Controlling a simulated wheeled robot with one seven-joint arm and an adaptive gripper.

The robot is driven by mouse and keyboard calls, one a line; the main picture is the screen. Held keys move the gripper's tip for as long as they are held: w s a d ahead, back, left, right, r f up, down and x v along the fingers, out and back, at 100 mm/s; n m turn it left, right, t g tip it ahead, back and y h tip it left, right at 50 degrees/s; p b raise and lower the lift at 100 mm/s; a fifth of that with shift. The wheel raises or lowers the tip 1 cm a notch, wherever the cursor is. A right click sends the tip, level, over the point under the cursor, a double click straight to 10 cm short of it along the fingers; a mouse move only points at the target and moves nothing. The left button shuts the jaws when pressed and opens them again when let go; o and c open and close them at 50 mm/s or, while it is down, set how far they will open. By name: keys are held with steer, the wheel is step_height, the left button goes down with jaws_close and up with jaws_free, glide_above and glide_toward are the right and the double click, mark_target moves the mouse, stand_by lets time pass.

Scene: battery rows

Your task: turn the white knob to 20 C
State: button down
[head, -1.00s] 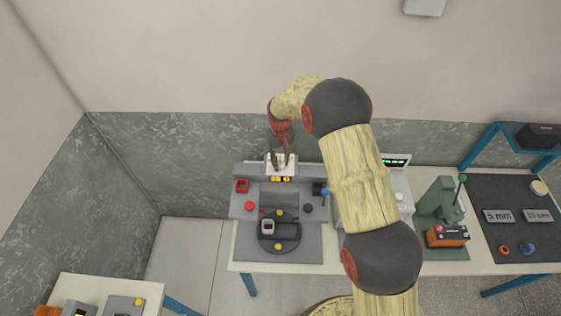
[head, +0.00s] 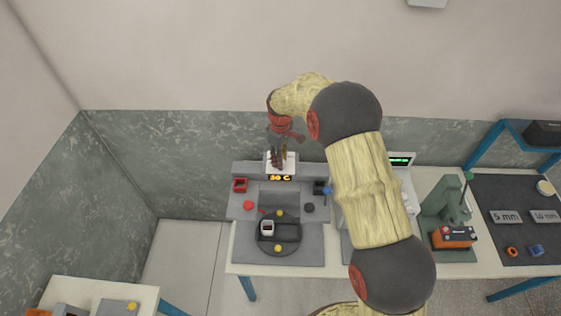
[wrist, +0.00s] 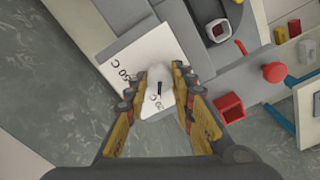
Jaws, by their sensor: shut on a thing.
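The white knob (wrist: 159,78) shows in the wrist view between my fingertips, with a short dark pointer line on it. My gripper (wrist: 160,83) is shut on it, one finger on each side. The knob sits on a white dial plate (wrist: 128,58) with printed marks; one reads "50 C", and one near the fingers is partly hidden. In the head view my gripper (head: 280,160) points down at the plate on top of the grey machine. The knob is hidden there by my fingers.
A red open box (head: 240,185) and a red button (head: 248,205) are on the machine's left side. A round dark plate (head: 290,236) carries a white-rimmed block (head: 267,228). A green press (head: 447,206) stands to the right, beyond my arm.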

steer(key=shift+n, duration=0.6)
steer(key=c, duration=1.5)
jaws_free()
step_height(320, 180, up, 12)
